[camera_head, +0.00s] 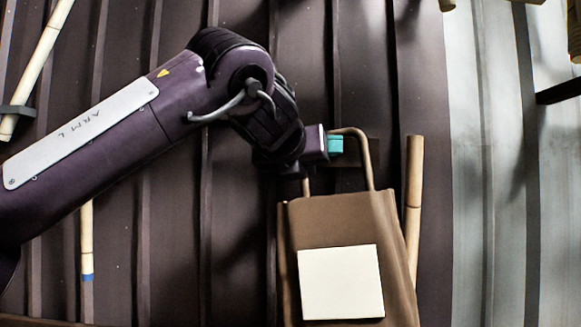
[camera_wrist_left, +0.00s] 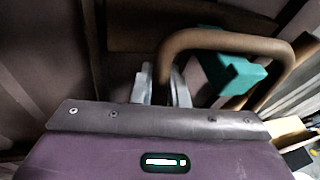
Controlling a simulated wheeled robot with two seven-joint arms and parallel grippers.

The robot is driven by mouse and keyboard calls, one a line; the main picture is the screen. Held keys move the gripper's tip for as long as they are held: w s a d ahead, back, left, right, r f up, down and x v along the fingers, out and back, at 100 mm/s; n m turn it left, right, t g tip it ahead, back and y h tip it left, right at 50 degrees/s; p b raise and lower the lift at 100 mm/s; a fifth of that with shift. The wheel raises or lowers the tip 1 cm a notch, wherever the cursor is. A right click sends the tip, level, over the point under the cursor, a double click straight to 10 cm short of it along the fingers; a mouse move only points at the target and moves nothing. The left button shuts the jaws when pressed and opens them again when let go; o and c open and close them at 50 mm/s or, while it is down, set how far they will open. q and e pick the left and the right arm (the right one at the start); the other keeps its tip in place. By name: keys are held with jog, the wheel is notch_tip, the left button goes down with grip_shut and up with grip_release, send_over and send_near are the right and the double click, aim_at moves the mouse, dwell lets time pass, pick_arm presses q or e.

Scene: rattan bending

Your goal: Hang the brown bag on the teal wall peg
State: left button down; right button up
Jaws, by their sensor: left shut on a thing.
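The brown bag (camera_head: 345,222) hangs upright in the head view, with a cream square patch on its front. Its stiff handle (camera_head: 364,146) arches above it, and its left side is partly hidden by my arm. My left gripper (camera_wrist_left: 164,88) is shut on the left side of the handle, seen in the left wrist view. The teal peg (camera_head: 336,144) shows just right of the gripper, below the handle's top. In the left wrist view the peg (camera_wrist_left: 232,74) appears within the handle's loop. I cannot tell whether the handle touches it. My right gripper is not in view.
A dark ribbed metal wall (camera_head: 235,230) stands behind, with a paler panel (camera_head: 500,230) at right. A cane pole (camera_head: 413,200) stands close to the bag's right side. Other canes (camera_head: 87,240) are at left. A dark bar (camera_head: 557,92) juts in at far right.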

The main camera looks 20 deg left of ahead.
pick_arm(q)
jog(key=c, duration=1.3)
grip_release()
jog(key=shift+c, duration=0.2)
jog(key=shift+s, duration=0.1)
jog(key=shift+s, duration=0.25)
jog(key=b+v, duration=0.3)
jog(key=v, duration=0.4)
jog(key=shift+s+a, duration=0.15)
jog(key=shift+s, duration=0.05)
jog(key=shift+w+r, duration=0.1)
jog(key=shift+r, duration=0.05)
jog(key=s+d+b, duration=0.1)
jog(key=s+d, duration=0.1)
jog(key=s, duration=0.7)
jog(key=shift+d+b, duration=0.25)
jog(key=shift+b, duration=0.15)
